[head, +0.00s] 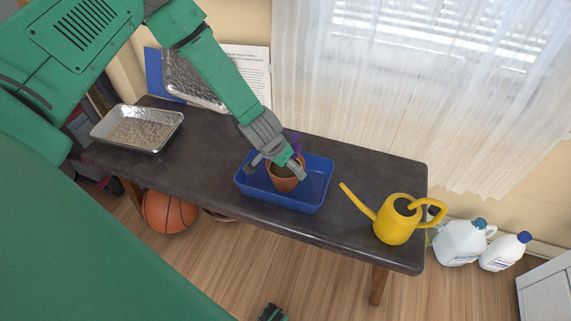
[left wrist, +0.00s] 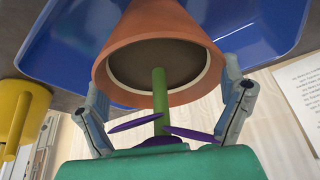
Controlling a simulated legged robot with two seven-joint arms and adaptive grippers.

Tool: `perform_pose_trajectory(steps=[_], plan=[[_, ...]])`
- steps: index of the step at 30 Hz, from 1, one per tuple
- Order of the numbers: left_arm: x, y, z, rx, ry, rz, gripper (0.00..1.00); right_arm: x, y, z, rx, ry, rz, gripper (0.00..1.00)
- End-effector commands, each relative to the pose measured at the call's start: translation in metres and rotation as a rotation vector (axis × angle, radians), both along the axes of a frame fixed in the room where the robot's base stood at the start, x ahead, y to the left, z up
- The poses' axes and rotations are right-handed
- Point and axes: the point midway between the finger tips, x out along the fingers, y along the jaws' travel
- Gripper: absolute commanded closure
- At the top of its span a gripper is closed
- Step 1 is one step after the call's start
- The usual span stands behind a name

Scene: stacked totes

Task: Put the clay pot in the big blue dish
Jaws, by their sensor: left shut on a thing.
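The terracotta clay pot (head: 284,183) holds a plant with a green stem and purple leaves. My left gripper (head: 284,168) is shut on the pot, with a finger on each side of its rim. The left wrist view shows the pot (left wrist: 160,50) and both fingers (left wrist: 165,110) close up. In the head view the pot is upright within the outline of the big blue dish (head: 318,196) on the dark table. The dish also shows behind the pot in the left wrist view (left wrist: 70,45). I cannot tell whether the pot's base touches the dish floor. My right gripper is not clearly seen.
A yellow watering can (head: 394,222) stands right of the dish, its spout pointing towards it. A basketball (head: 169,211) is under the table (head: 220,150). White jugs (head: 461,242) stand on the floor at right.

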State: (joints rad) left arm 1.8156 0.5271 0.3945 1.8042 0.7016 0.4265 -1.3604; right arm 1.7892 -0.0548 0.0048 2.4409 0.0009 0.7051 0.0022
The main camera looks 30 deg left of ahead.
Motion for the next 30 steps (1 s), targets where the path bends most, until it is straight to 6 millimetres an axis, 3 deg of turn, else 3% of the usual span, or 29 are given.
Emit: perform_pose_trajectory(steps=[2,3,4,12,16,30], plan=[[0.001,0.000,-0.001,0.000,-0.003,-0.001,0.63,0.000,0.000,-0.001,0.000,0.000,0.000,0.60],[0.000,0.001,-0.003,0.000,-0.001,0.000,0.07,0.000,0.000,-0.001,0.000,0.000,0.000,0.60],[0.000,0.001,-0.002,-0.001,-0.001,0.001,0.00,0.000,0.000,-0.001,0.000,0.000,0.000,0.60],[0.000,0.001,-0.001,-0.002,-0.001,0.000,0.00,0.000,0.000,0.000,0.000,0.000,0.000,0.60],[-0.002,0.001,0.009,-0.002,-0.002,-0.001,0.00,0.000,0.000,0.004,0.000,0.000,0.000,0.60],[-0.036,0.007,0.095,-0.001,-0.002,-0.001,0.00,0.000,0.000,0.038,0.000,0.000,0.000,0.60]])
